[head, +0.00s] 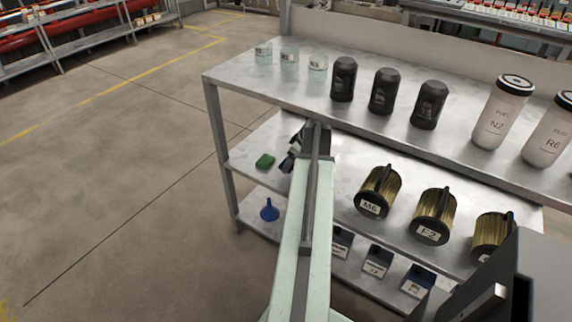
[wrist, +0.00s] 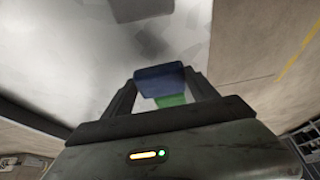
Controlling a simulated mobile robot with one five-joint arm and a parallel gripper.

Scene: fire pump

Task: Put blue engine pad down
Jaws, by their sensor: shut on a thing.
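My gripper (wrist: 162,84) is shut on the blue engine pad (wrist: 160,77), which spans the gap between its two fingertips in the wrist view. A green pad (wrist: 171,100) shows between the fingers, just below the blue one in the picture. In the head view my gripper (head: 291,157) is at the left part of the middle shelf (head: 333,183), beside the green pad (head: 265,161) that lies on that shelf. The blue pad is hard to make out there. Whether it touches the shelf I cannot tell.
Above is the top shelf (head: 240,78) with glass jars (head: 289,57), black canisters (head: 383,91) and white bottles (head: 503,110). Brass filters (head: 378,192) stand right on the middle shelf. A blue funnel (head: 269,210) and labelled boxes (head: 377,261) sit below.

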